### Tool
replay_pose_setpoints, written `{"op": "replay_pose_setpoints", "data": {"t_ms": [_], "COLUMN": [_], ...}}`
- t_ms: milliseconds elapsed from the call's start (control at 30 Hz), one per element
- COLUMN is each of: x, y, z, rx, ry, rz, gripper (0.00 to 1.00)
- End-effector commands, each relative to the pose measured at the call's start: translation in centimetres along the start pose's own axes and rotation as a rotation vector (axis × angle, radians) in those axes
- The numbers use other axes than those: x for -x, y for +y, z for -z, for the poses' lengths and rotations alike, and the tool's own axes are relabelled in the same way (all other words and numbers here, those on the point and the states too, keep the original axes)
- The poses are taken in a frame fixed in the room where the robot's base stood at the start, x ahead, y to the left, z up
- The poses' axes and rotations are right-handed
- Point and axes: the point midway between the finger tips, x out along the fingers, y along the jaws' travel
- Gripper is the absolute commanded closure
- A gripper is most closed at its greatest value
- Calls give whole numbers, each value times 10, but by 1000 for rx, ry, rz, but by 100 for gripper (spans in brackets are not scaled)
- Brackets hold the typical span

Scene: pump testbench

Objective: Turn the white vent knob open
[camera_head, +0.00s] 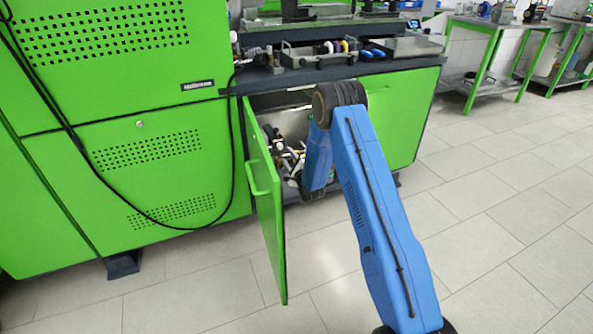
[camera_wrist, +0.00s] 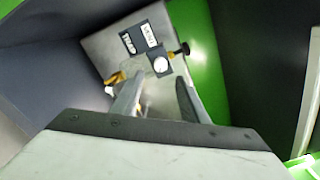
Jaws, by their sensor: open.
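In the wrist view my gripper (camera_wrist: 160,82) is open, its two fingers apart and nothing visible between them. A yellow part (camera_wrist: 115,78) shows beside the left finger. I cannot make out the white vent knob for certain; the fingers hide part of the panel. In the head view my arm reaches into the open cabinet, and the gripper itself cannot be made out.
The green cabinet door (camera_head: 266,195) stands open left of my arm. A black cable (camera_head: 232,140) hangs across the green housing. The worktop above holds a metal tray (camera_head: 405,47) and small parts. The tiled floor (camera_head: 500,200) at right is clear.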

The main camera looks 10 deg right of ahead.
Motion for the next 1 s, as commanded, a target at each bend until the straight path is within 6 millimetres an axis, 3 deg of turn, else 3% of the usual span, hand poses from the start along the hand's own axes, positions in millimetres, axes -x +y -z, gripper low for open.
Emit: {"op": "replay_pose_setpoints", "data": {"t_ms": [300,500,700,1000], "x": [64,94,108,110], "y": [0,0,0,0], "z": [1,1,1,1], "rx": [-1,0,0,0], "ry": [2,2,2,1], "rz": [-1,0,0,1], "gripper": [60,60,60,60]}}
